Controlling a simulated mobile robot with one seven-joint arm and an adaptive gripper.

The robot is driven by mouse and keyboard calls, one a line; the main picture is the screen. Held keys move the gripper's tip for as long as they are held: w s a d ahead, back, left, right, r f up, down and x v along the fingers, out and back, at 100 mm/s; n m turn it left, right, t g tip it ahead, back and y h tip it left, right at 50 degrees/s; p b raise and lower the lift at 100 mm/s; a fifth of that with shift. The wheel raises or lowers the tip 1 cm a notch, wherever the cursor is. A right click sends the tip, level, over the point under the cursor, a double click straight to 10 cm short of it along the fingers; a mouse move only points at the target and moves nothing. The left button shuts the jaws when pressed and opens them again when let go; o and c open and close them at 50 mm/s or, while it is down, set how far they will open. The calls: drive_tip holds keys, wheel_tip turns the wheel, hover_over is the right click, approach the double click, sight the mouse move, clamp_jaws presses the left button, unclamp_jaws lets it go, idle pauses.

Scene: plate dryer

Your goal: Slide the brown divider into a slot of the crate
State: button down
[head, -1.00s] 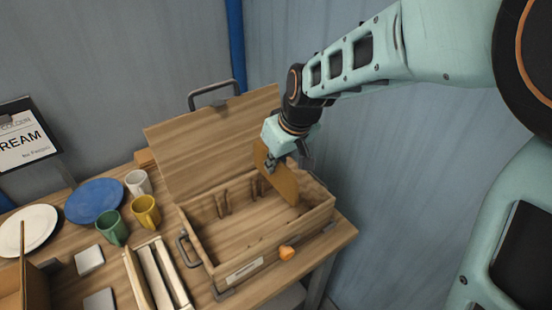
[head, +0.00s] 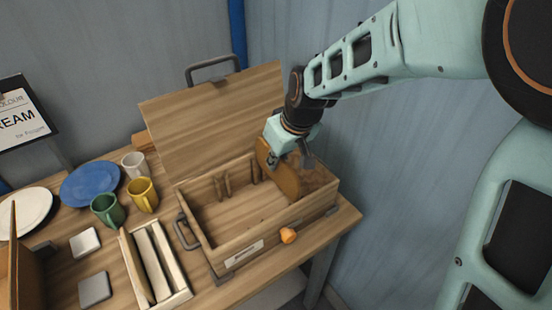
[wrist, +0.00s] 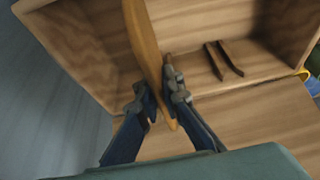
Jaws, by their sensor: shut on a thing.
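The brown divider (head: 287,181) stands upright, crosswise inside the wooden crate (head: 262,238), toward its right end. My gripper (head: 290,161) is shut on the divider's upper edge near the back wall. In the wrist view my gripper (wrist: 160,98) has one finger on each side of the divider (wrist: 146,40). The crate (wrist: 85,50) is open below it. Slot rails (head: 222,186) show on the back wall left of the divider, and a pair of rails also shows in the wrist view (wrist: 224,60). The divider's lower edge and its fit in a slot are hidden.
The crate's lid (head: 215,115) stands open behind it. An orange knob (head: 288,236) is at the crate's front. Left are a wooden rack (head: 155,268), green mug (head: 107,210), yellow mug (head: 142,194), white mug (head: 134,165), blue plate (head: 90,184) and white plate (head: 25,211).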

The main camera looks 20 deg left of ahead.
sight(276, 183)
drive_tip(key=shift+f+b, duration=2.9)
drive_tip(key=shift+f, duration=0.8)
drive_tip(key=c, duration=2)
unclamp_jaws()
